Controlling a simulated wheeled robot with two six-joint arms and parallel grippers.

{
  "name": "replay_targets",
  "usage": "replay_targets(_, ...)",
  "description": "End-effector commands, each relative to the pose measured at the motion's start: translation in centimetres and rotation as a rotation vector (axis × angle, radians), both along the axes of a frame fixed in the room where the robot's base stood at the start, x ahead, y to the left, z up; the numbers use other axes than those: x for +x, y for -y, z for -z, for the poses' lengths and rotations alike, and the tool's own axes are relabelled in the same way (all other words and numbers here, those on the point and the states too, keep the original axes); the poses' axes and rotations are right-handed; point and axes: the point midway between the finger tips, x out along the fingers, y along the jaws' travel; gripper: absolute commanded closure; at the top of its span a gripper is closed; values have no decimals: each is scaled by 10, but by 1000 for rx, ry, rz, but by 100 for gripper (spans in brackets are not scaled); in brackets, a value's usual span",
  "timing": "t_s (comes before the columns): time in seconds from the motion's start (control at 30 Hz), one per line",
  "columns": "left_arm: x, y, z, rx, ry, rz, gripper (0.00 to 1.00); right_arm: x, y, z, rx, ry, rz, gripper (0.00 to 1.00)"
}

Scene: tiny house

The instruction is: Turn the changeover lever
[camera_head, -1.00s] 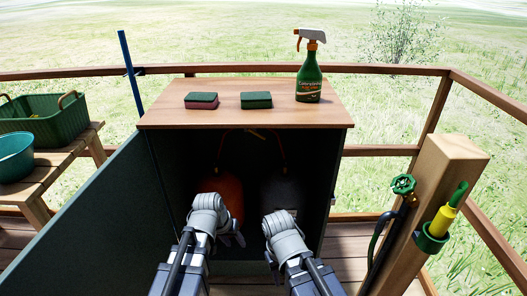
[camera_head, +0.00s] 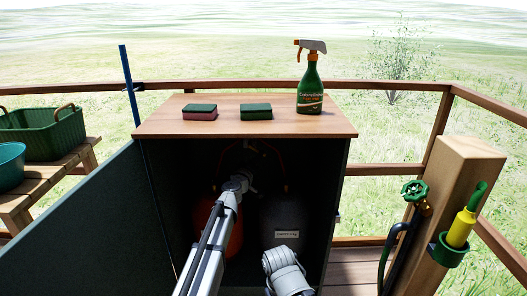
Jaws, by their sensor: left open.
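The changeover lever cannot be made out; the upper inside of the open cabinet (camera_head: 330,190) is dark and my left arm covers part of it. My left gripper (camera_head: 245,184) is inside the cabinet, in front of the upper back, and its jaws are open with nothing seen between them. An orange gas bottle (camera_head: 236,238) stands behind my left arm, partly hidden. A grey bottle with a white label (camera_head: 287,234) stands to its right. An orange hose (camera_head: 285,172) runs above the grey bottle. My right arm's wrist is low in front of the grey bottle; its gripper is hidden.
The cabinet top (camera_head: 225,129) carries two sponges (camera_head: 200,112) (camera_head: 256,111) and a green spray bottle (camera_head: 310,88). The open cabinet door (camera_head: 90,225) stands at left. A wooden post (camera_head: 465,170) with a green tap (camera_head: 415,190) is at right. Green tubs (camera_head: 45,125) sit on a bench.

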Motion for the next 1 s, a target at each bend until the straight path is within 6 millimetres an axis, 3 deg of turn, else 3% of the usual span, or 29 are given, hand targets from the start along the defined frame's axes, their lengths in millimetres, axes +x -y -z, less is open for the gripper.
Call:
replay_targets(0.27,12,5,0,0,0,2,53,0,0,0,0,0,0,58)
replay_targets(0.7,70,25,0,0,0,4,53,0,0,0,0,0,0,58)
replay_targets(1.0,73,26,0,0,0,4,53,0,0,0,0,0,0,58)
